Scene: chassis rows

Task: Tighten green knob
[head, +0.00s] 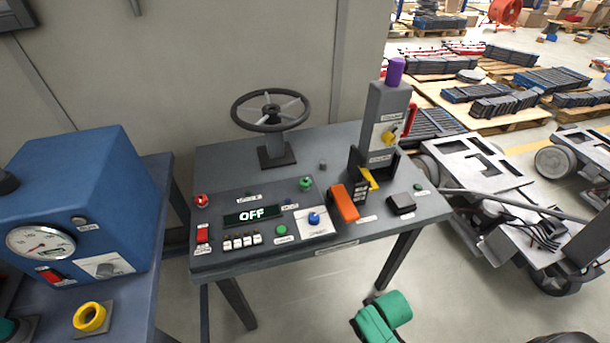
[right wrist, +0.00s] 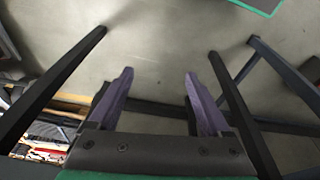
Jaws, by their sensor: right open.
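The green knob (head: 306,183) stands on the top right of the sloped control panel (head: 235,262), left of the orange handle. It looks upright; its turn position is too small to tell. My right gripper (right wrist: 158,78) is open and empty in the right wrist view, its two purple fingers apart over bare floor. The knob is not visible in that view. In the head view a green part of my right arm shows low in front of the table, well below the knob, with the fingers not clearly visible. My left gripper is not in view.
A handwheel (head: 271,112) stands behind the panel. A red knob (head: 201,201), a green button (head: 281,229) and a blue knob (head: 314,218) are nearby. The orange handle (head: 345,203) and a grey tower (head: 382,128) stand to the right. A blue gauge box (head: 85,200) is at left.

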